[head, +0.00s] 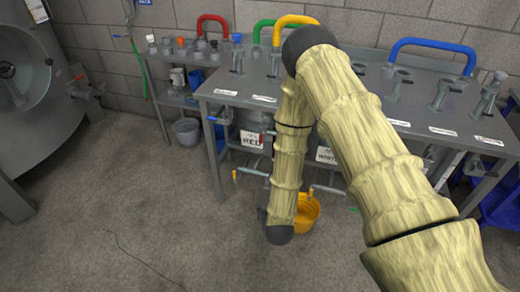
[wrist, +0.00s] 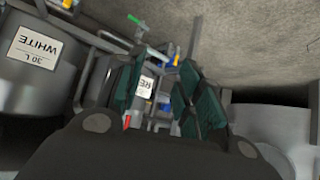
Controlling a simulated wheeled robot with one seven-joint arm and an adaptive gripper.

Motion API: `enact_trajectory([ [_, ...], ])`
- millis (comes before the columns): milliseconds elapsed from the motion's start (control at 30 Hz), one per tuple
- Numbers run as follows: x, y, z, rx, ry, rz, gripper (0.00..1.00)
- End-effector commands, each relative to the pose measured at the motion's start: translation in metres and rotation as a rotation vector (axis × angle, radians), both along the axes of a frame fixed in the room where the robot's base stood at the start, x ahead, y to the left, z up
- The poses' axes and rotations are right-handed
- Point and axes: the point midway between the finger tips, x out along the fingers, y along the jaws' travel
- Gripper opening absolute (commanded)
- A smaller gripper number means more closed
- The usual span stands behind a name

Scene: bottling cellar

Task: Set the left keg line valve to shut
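Two kegs stand under the steel bench, with a RED label (head: 251,138) on the left one and a WHITE label (head: 326,155) on the right one. A line with a small tap (head: 235,176) sticks out in front of the RED keg. The lever positions are too small to judge.
The steel bench (head: 440,131) with bottling fittings and coloured hoops stands above the lines. A yellow bucket (head: 306,214) sits on the floor beside my arm. A grey bucket (head: 187,131) and a large steel tank (head: 30,85) are left. The floor (head: 130,200) at front left is mostly clear.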

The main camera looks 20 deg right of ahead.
Motion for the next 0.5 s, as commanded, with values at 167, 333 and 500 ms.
enact_trajectory([
  [167, 0.095, -0.003, 0.01, -0.052, -0.276, -0.074, 0.36],
  [333, 0.159, -0.012, 0.042, -0.108, -0.5, -0.159, 0.36],
  [500, 0.193, -0.02, 0.072, -0.151, -0.643, -0.229, 0.36],
])
